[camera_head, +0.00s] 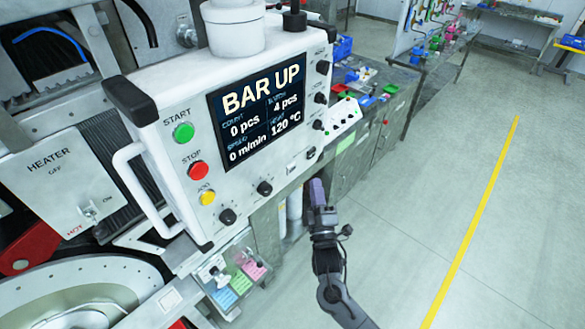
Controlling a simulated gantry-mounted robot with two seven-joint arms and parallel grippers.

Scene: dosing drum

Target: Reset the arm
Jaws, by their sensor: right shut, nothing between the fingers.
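My right gripper (317,192) shows in the head view, right of centre, with its arm coming up from the bottom edge. Its fingers are shut with nothing between them. It is in the air just below the lower right part of the white control panel (180,100), and I see no contact between them. The panel's screen (258,104) reads "BAR UP", 0 pcs, 4 pcs, 0 m/min and 120 °C. My left gripper is not in the picture.
Green, red and yellow buttons and several black knobs sit on the panel. A heater box (50,175) is at left. Coloured trays (240,280) lie below the panel. Workbenches (375,110) stand behind. Open floor with a yellow line (472,220) lies to the right.

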